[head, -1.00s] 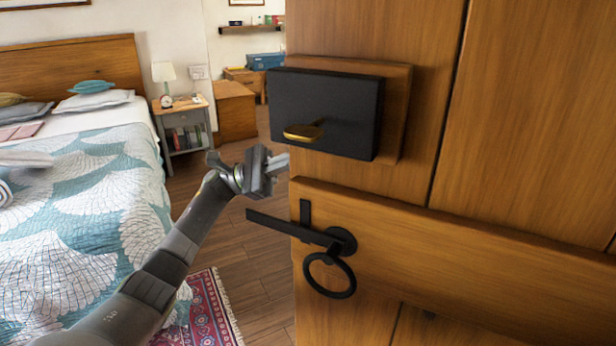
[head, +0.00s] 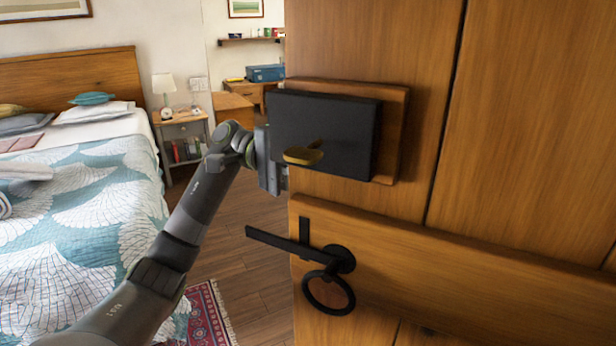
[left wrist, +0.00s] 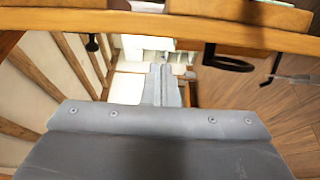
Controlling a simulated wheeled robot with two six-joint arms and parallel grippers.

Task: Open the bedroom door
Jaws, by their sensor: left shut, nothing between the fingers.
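The wooden bedroom door (head: 540,120) fills the right of the head view and stands ajar, with the room visible past its free edge. A black lock box (head: 335,125) with a brass knob (head: 302,156) sits high near that edge. Below it is a black latch bar (head: 280,240) with a ring handle (head: 328,291). My left gripper (head: 270,175) is at the door's free edge, beside the lock box, partly hidden behind it; contact cannot be told. In the left wrist view its fingers (left wrist: 160,85) are together and empty, and the ring handle (left wrist: 230,62) shows above. My right gripper is not in view.
A bed (head: 90,225) with a patterned cover takes up the left. A nightstand (head: 182,120) with a lamp stands beside it. A red rug (head: 208,315) lies near the bed. Bare wooden floor (head: 245,250) lies between bed and door.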

